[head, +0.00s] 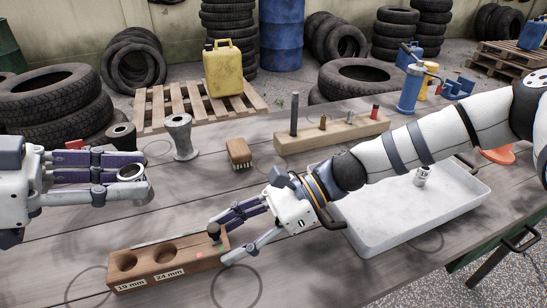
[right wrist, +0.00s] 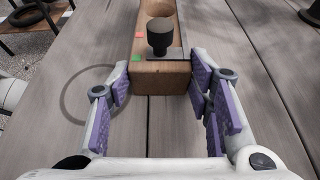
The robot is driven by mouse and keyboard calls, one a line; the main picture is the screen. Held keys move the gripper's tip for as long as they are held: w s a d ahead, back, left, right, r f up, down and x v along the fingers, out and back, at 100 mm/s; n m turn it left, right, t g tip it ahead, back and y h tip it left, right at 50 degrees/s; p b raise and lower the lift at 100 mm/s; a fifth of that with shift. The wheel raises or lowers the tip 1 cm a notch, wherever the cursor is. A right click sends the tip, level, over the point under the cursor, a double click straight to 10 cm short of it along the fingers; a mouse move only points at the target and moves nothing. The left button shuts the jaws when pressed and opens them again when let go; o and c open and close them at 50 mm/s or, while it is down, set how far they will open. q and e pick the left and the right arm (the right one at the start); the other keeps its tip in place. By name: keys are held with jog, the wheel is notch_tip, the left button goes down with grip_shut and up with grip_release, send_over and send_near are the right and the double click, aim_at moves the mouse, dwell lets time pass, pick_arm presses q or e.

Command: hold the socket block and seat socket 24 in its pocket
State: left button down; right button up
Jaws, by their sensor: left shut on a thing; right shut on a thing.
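The wooden socket block (head: 190,266) lies on the table, marked "19 mm" and "24 mm" beside two round pockets that look empty. A dark knob (head: 213,231) stands on its right end. My right gripper (head: 222,240) is shut on that end; in the right wrist view the block (right wrist: 162,80) sits between the purple pads. My left gripper (head: 138,172) is shut on a metal socket (head: 131,172), open end up, above the table and away from the block. Its number cannot be read. Another metal socket (head: 421,176) stands in the white tray (head: 375,242).
A brush (head: 239,153), a grey spool-shaped part (head: 179,136) and a dark round part (head: 121,136) stand behind. A wooden rack with pegs (head: 345,132) is at the back. The table between the left gripper and the block is clear.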

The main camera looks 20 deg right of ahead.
pick_arm(q)
jog(key=w+d+f, duration=0.3)
jog(key=w+d, duration=0.6)
jog(key=w, duration=0.1)
send_over(263, 184)
notch_tip(263, 184, down, 3)
notch_tip(263, 184, down, 10)
jog(key=shift+r, duration=0.1)
jog(key=c, duration=1.3)
grip_release()
